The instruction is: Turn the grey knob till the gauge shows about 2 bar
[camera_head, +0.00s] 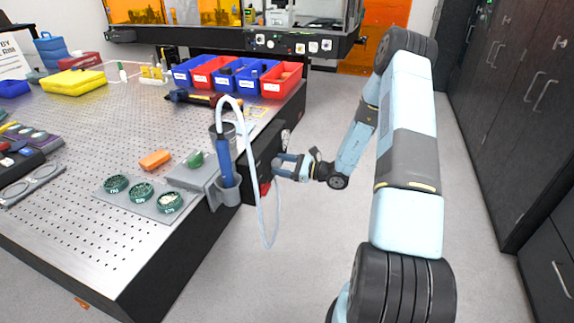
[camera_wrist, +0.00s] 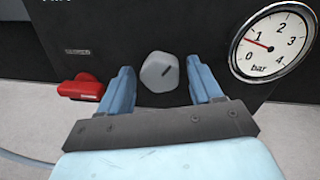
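The grey knob (camera_wrist: 160,72) sits on a dark panel, with a dark line on its face tilting up to the right. The white gauge (camera_wrist: 272,45) is to its upper right, marked 0 to 4 bar. Its red needle points left, between 0 and 1, nearer 1. In the wrist view my gripper (camera_wrist: 161,80) is open, with one blue finger on each side of the knob and a gap on both sides. In the head view my gripper (camera_head: 282,167) is at the dark box (camera_head: 258,160) on the bench edge; the knob cannot be made out there.
A red lever (camera_wrist: 82,88) is just left of my left finger in the wrist view. A pale hose (camera_head: 262,215) loops down beside the box, near my gripper. A grey cup (camera_head: 226,191) hangs on the bench edge. The floor right of the bench is clear.

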